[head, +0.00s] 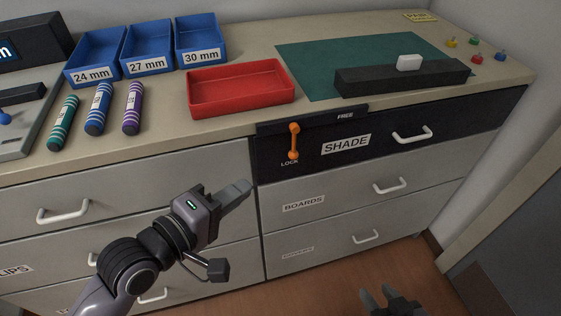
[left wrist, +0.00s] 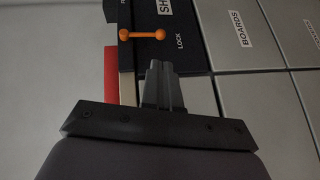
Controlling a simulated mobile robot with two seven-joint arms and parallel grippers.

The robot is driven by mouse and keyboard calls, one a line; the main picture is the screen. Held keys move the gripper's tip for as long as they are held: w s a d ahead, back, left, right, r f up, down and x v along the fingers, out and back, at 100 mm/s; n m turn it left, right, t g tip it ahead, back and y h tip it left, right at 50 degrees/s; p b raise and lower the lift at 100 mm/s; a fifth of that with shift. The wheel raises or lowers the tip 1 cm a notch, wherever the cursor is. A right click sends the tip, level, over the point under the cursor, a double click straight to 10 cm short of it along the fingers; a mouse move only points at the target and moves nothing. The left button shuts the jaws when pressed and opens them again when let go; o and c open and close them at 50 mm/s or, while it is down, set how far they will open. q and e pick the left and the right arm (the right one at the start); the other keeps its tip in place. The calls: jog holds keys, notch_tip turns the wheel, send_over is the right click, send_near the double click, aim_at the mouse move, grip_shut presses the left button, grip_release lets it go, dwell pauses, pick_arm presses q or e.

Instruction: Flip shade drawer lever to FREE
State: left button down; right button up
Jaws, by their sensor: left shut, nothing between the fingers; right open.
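The orange lever (head: 294,141) stands upright on the black front of the SHADE drawer (head: 470,118), at its left end. Its lower end is by the word LOCK; FREE is printed higher up, to the right. In the left wrist view the lever (left wrist: 142,35) lies across the black front, one end near LOCK. My left gripper (head: 243,186) is shut and empty, below and left of the lever, apart from it. Its closed fingers (left wrist: 162,68) point toward the drawer front in the wrist view. My right gripper (head: 386,294) is open at the bottom edge, low in front of the drawers.
A red tray (head: 240,107) stands on the counter above the lever's left. Blue bins (head: 148,68), several striped cartridges (head: 97,110) and a green mat (head: 300,62) with a black bar (head: 400,78) are on the counter. White drawer handles (head: 412,137) stick out. Space before the lever is clear.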

pick_arm(q)
send_near(290, 157)
jog(key=x, duration=0.5)
jog(key=shift+w+b, duration=0.1)
jog(key=shift+b, duration=0.3)
jog(key=shift+x, duration=0.85)
jog(key=shift+d, duration=0.1)
